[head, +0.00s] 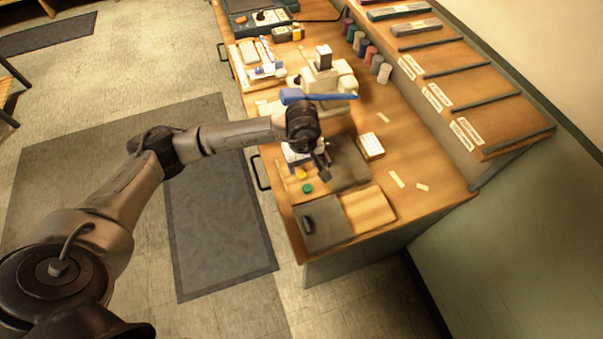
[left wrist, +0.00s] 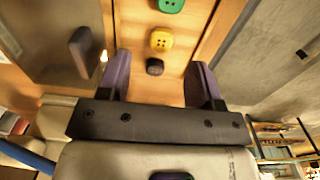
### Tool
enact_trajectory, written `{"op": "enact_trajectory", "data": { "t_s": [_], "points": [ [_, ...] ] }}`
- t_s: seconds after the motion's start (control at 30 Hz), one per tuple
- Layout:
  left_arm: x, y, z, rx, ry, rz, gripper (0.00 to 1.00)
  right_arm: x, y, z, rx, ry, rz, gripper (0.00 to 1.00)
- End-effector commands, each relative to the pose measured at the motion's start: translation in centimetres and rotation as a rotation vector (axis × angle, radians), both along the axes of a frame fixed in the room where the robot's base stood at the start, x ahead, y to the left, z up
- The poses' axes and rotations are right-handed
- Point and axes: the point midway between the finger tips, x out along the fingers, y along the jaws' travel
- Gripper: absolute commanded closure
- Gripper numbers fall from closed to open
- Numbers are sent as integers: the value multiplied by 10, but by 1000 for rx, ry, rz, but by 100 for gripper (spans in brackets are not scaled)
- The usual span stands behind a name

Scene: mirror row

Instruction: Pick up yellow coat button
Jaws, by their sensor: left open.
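The yellow coat button (head: 301,174) lies on the wooden desk near its left edge in the head view. It also shows as a round yellow button with holes in the left wrist view (left wrist: 160,40), at top centre. A green button (head: 307,188) lies beside it, and it also shows at the top edge of the left wrist view (left wrist: 171,5). A dark button (left wrist: 154,67) lies on the other side of the yellow one. My left gripper (head: 324,171) is open and empty above the desk; in the left wrist view its fingers (left wrist: 160,62) stand apart, framing the buttons. My right gripper is out of view.
A dark grey mat (head: 348,160) lies right of the buttons. A grey board with a dark handle (head: 325,228) lies at the near end. A white sewing machine (head: 325,78), a blue object (head: 330,97) and thread spools (head: 377,64) stand farther back. A small white box (head: 370,146) is nearby.

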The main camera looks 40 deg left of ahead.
Motion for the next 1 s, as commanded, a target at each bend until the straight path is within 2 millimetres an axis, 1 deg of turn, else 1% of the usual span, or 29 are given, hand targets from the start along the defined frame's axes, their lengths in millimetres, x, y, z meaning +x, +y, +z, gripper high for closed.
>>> {"op": "enact_trajectory", "data": {
  "t_s": [0.07,0.23,0.3,0.4,0.53,0.73,0.77,1.0],
  "points": [
    [-1,0,-6,-2,3,0,40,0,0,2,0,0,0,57],
    [-1,3,-28,-2,3,1,40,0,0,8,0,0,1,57],
    [-1,3,-37,-1,4,1,40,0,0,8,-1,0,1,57],
    [-1,3,-46,-2,1,1,40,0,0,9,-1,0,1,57],
    [-1,4,-51,-1,0,0,40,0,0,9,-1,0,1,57],
    [-1,4,-51,-1,0,0,40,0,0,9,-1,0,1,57],
    [-1,4,-51,-1,0,0,41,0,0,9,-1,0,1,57],
    [-1,4,-51,-1,0,0,64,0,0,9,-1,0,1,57]
  ]
}}
